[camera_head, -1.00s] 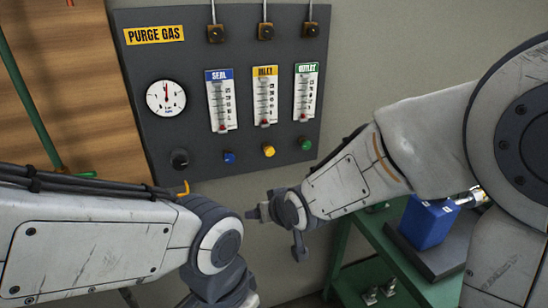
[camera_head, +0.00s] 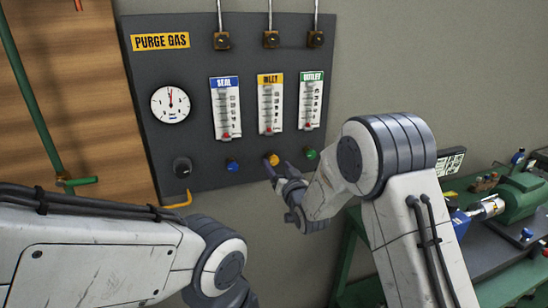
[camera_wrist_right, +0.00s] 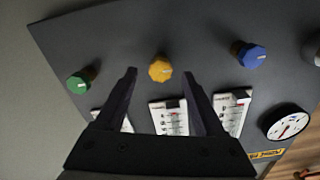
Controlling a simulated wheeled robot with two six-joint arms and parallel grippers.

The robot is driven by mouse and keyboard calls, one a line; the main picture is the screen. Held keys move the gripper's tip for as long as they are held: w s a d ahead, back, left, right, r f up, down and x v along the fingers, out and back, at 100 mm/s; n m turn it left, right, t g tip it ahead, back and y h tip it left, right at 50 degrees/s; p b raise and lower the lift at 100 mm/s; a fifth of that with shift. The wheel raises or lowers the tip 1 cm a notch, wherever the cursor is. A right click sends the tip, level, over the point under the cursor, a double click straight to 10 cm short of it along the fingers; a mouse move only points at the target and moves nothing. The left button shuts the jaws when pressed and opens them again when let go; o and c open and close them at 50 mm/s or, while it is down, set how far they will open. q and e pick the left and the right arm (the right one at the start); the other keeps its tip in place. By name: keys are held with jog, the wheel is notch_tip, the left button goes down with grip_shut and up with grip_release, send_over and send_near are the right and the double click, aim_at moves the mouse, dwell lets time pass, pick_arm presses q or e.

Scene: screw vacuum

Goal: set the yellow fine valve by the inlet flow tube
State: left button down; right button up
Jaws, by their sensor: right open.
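The yellow fine valve (camera_head: 271,159) is a small round knob on the dark purge gas panel, below the inlet flow tube (camera_head: 270,106) with its yellow label. In the right wrist view the yellow valve (camera_wrist_right: 160,69) shows a pale pointer mark. My right gripper (camera_head: 277,174) is just below the yellow valve. In the right wrist view my right gripper (camera_wrist_right: 161,84) is open, with the yellow valve in line with the gap, just beyond the fingertips. It appears apart from both fingers. My left arm enters from the left; its gripper is out of view.
The blue knob (camera_head: 233,166) and the green knob (camera_head: 311,154) flank the yellow one closely. A black knob (camera_head: 182,167) and a round gauge (camera_head: 170,103) are at the panel's left. A green bench (camera_head: 349,253) with pump equipment (camera_head: 520,198) stands at the right.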

aim_at(274, 162)
jog(key=shift+p+x, duration=0.45)
jog(key=shift+x, duration=1.5)
grip_shut()
jog(key=shift+f+n+b, duration=0.2)
jog(key=shift+n+b, duration=0.2)
jog(key=shift+b, duration=0.35)
jog(key=n+b, duration=0.7)
jog(key=b, duration=0.2)
jog(key=shift+f, duration=0.1)
jog(key=shift+r+n+b, duration=0.1)
jog(key=shift+n+b, duration=0.85)
jog(key=shift+n, duration=0.05)
jog(key=shift+r+n+b, duration=0.15)
jog(key=shift+n+b, duration=0.8)
jog(key=shift+n, duration=0.05)
